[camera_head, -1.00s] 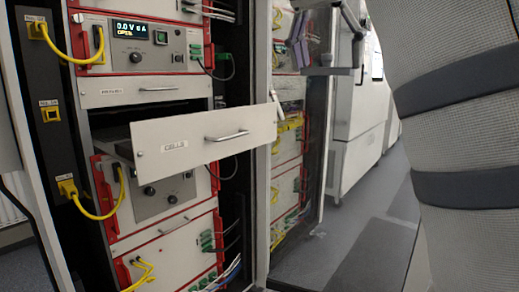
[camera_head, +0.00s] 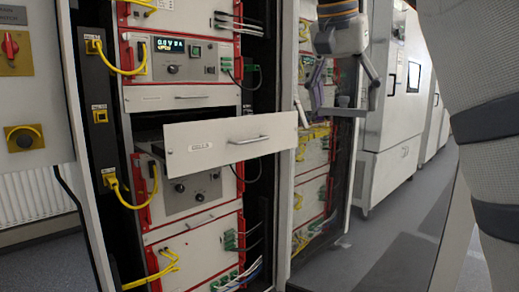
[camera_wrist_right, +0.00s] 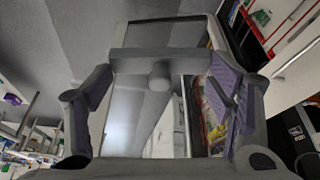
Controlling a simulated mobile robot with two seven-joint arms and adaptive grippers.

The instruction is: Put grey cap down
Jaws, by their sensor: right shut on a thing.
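My right gripper (camera_head: 342,98) hangs at the upper right of the head view, fingers pointing down, in front of the glass cabinet door. It is shut on a flat grey piece, which I take to be the grey cap (camera_head: 348,112). In the right wrist view the grey cap (camera_wrist_right: 160,60) shows as a wide bar with a round knob, held between the purple-padded fingers (camera_wrist_right: 160,85). The cap is in the air and touches no surface that I can see. My left gripper is not in view.
A drawer labelled CELLS (camera_head: 215,146) is pulled out of the rack to the left of the gripper. The glass door (camera_head: 320,180) stands open behind the gripper. Grey floor (camera_head: 390,250) lies clear at the lower right.

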